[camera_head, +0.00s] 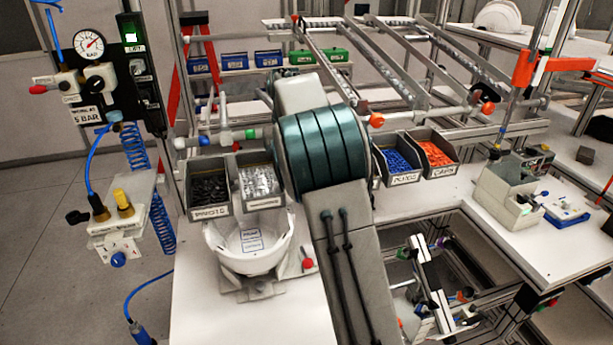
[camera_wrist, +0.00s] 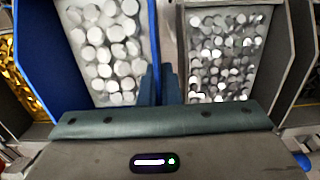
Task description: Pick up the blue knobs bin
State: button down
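In the wrist view, the blue bin (camera_wrist: 38,75) stands at the left and is filled with white round knobs. My gripper (camera_wrist: 160,82) shows its two dark teal fingers close together at the bin's right side wall, one on each side of it. The narrow gap suggests they are shut on that wall, though the contact itself is hard to see. In the head view, my arm covers the blue bin and my fingers. I cannot tell whether the bin is lifted.
A grey bin of silver parts (camera_wrist: 220,60) stands close on the right in the wrist view, with gold parts (camera_wrist: 12,85) at far left. A white helmet shell (camera_head: 232,258) sits in front.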

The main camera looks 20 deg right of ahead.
jog(key=shift+s+b, duration=2.2)
jog(key=shift+s, duration=1.4)
